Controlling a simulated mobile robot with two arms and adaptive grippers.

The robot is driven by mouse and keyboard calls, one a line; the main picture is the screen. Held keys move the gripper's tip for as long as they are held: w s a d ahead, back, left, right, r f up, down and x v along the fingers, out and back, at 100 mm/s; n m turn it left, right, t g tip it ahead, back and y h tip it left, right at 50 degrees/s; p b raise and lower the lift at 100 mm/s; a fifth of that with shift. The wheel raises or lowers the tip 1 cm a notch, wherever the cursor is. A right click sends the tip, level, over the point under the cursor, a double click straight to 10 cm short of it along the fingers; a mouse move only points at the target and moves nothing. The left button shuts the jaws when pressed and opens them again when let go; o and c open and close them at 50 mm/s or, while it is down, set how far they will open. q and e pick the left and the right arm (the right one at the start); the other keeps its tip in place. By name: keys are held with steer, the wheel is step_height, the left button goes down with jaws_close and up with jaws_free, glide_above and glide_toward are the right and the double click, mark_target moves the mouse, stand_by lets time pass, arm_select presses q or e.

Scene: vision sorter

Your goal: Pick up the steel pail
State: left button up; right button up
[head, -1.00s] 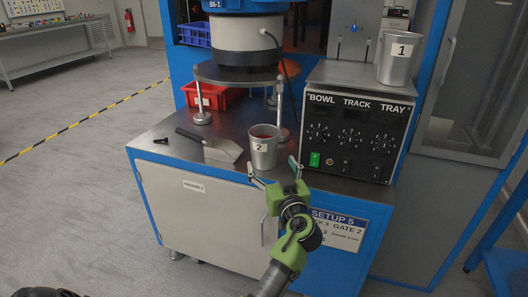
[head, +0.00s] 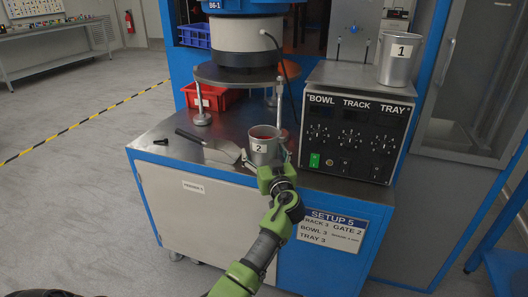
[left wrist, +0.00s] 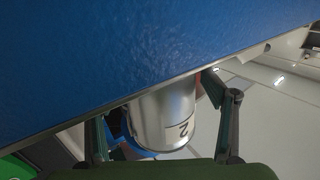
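A steel pail labelled 2 (head: 262,147) stands upright near the front edge of the workbench top, with something reddish inside. My left gripper (head: 265,158) is open at its front side, one finger to each side of it. In the left wrist view the pail (left wrist: 165,115) shows between the spread fingers, with a gap visible beside it; whether either finger touches it is unclear. A second steel pail labelled 1 (head: 399,60) stands on top of the control box at the right. My right gripper is in neither view.
The control box (head: 352,135) stands close to the right of pail 2. A metal scoop (head: 222,152) lies just left of it. Behind are the round feeder plate (head: 235,77) on legs and a red bin (head: 205,97).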

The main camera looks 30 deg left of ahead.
arm_select(q)
steer(key=c, duration=1.8)
steer(key=shift+r, duration=0.2)
steer(key=shift+r, duration=0.1)
